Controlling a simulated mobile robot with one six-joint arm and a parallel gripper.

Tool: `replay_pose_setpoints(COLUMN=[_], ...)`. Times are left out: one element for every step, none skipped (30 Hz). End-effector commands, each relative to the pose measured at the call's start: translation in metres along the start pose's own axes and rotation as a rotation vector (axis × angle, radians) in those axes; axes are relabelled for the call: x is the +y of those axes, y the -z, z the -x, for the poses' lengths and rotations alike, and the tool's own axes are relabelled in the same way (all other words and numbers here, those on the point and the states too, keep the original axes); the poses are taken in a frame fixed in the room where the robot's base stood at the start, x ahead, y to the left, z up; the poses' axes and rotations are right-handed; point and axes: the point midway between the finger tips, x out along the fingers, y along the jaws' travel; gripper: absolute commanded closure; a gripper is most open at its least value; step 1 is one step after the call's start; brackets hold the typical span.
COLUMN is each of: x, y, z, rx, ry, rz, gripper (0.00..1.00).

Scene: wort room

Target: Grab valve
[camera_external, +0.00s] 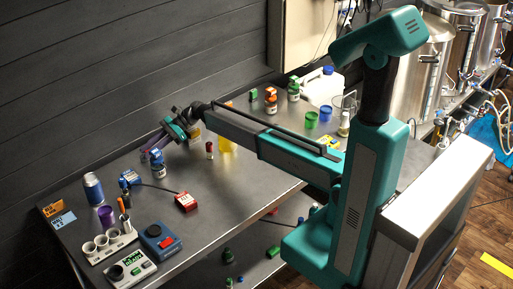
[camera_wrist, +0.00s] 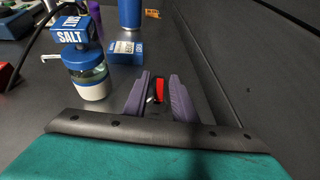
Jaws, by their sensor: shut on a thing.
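A small red piece (camera_wrist: 159,90), which looks like the valve's handle, sits between my two purple fingers in the wrist view. My gripper (camera_wrist: 160,92) is shut on it, and the fingers hide most of the valve. In the external view my gripper (camera_external: 150,147) is at the far side of the table near the dark wall. The valve cannot be made out there.
A salt jar (camera_wrist: 87,70) with a blue lid stands close to the left of my fingers. A blue box (camera_wrist: 125,52) and a blue bottle (camera_wrist: 130,15) stand beyond. The dark wall (camera_wrist: 250,60) is close on the right. A red box (camera_external: 186,202) lies mid-table.

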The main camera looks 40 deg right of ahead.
Motion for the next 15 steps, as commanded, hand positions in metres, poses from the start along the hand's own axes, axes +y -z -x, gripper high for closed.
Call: replay_pose_setpoints(x=[0.000,0.000,0.000,0.000,0.000,0.000,0.000,0.000,0.000,0.000,0.000,0.000,0.000,0.000,0.000], y=[0.000,0.000,-0.001,-0.001,-0.001,-0.002,-0.003,-0.004,-0.005,-0.007,-0.008,-0.011,-0.013,-0.016,-0.020], z=[0.000,0.000,0.000,0.000,0.000,0.001,0.001,0.002,0.002,0.003,0.003,0.004,0.006,0.007,0.008], rx=[-0.001,-0.001,-0.001,-0.001,-0.001,-0.001,-0.001,-0.001,-0.001,-0.001,-0.001,-0.001,-0.001,-0.001,-0.001], ry=[0.000,0.000,0.000,0.000,0.000,0.000,0.000,0.000,0.000,0.000,0.000,0.000,0.000,0.000,0.000], rz=[0.000,0.000,0.000,0.000,0.000,0.001,0.001,0.001,0.001,0.001,0.001,0.000,0.001,0.002,0.003], gripper=[1.00,1.00,1.00,1.00,1.00,1.00,1.00,1.00,1.00,1.00,1.00,1.00,1.00,1.00,1.00])
